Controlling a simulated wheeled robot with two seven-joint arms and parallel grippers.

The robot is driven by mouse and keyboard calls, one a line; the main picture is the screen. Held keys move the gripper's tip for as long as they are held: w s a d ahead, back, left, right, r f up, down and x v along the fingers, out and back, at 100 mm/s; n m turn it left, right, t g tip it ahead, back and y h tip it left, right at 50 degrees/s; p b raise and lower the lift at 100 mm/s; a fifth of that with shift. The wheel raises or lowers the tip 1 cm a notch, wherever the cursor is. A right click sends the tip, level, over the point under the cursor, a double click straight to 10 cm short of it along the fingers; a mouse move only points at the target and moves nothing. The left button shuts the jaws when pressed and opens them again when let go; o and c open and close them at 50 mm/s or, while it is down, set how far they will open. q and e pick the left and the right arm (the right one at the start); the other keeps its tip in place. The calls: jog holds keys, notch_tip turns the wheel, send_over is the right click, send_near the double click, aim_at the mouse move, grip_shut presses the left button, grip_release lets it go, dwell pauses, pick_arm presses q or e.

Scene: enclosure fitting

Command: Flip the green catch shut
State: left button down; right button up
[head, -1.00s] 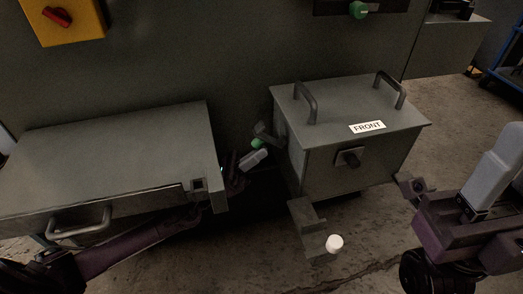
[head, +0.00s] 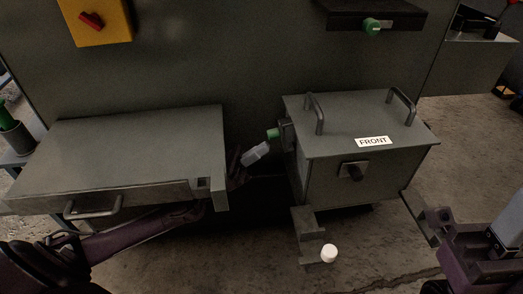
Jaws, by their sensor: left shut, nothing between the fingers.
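The green catch (head: 272,134) is at the left side of the grey box labelled FRONT (head: 330,178). Its green end points left, and its dark part lies close against the box's side. My left gripper (head: 256,153) is shut and empty, with its pale fingertips just below and left of the green end. I cannot tell whether they touch it.
A grey cabinet (head: 130,150) with a front handle stands left, above my left arm. A white round knob (head: 329,253) is below the box. A yellow panel with a red switch (head: 97,22) and a dark bar with a green knob (head: 372,27) are on the wall behind.

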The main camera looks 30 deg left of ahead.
pick_arm(q)
jog(key=v, duration=0.7)
dwell(0.4)
